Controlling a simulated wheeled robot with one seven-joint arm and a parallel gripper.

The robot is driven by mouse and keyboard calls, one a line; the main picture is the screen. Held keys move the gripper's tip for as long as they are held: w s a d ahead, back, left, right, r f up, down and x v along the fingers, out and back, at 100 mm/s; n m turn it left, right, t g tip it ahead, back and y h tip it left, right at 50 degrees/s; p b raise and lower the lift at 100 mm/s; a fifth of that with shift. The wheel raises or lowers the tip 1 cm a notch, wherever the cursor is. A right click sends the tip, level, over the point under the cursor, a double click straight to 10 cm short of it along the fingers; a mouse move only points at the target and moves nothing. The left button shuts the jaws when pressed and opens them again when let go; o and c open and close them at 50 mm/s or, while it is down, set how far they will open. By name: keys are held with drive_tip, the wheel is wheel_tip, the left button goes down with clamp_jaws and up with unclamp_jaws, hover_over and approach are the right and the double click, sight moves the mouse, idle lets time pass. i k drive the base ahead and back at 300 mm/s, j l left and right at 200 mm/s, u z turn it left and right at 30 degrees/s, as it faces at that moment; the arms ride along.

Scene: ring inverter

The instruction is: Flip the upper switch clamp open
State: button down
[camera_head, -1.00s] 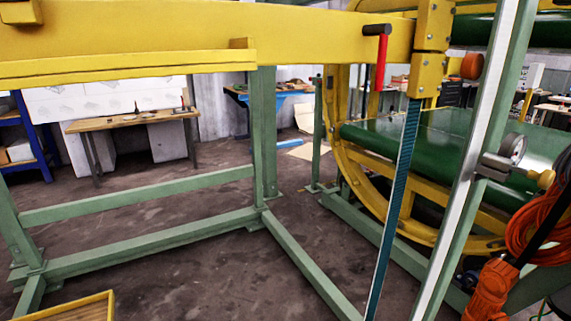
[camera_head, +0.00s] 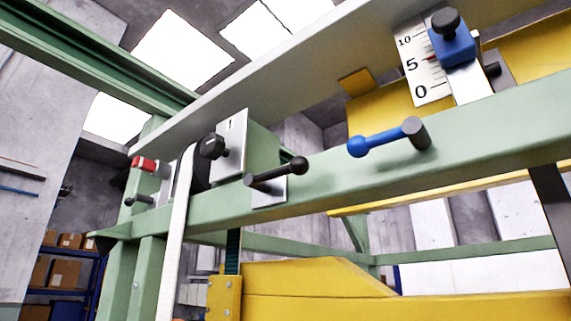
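I cannot tell for certain which part is the upper switch clamp. Candidates sit along a pale green beam (camera_head: 340,184). A red-ended clamp-like part (camera_head: 145,163) is at the beam's left end, with a small black handle (camera_head: 138,199) just below it. A metal plate with a black knob (camera_head: 212,146) stands right of these. A black bar handle with a ball end (camera_head: 277,175) is mounted on a small plate near the middle. A blue lever with a ball end (camera_head: 385,139) points left from a dark round pivot. My gripper is not in view.
A white scale (camera_head: 422,65) with a blue slider block (camera_head: 455,48) and black knob is at the upper right. A white strap (camera_head: 176,235) hangs at the left. Yellow panels (camera_head: 310,280) lie below the beam. Shelves with boxes (camera_head: 63,272) stand behind, lower left.

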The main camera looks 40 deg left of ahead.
sight(412, 127)
drive_tip(key=u, duration=0.85)
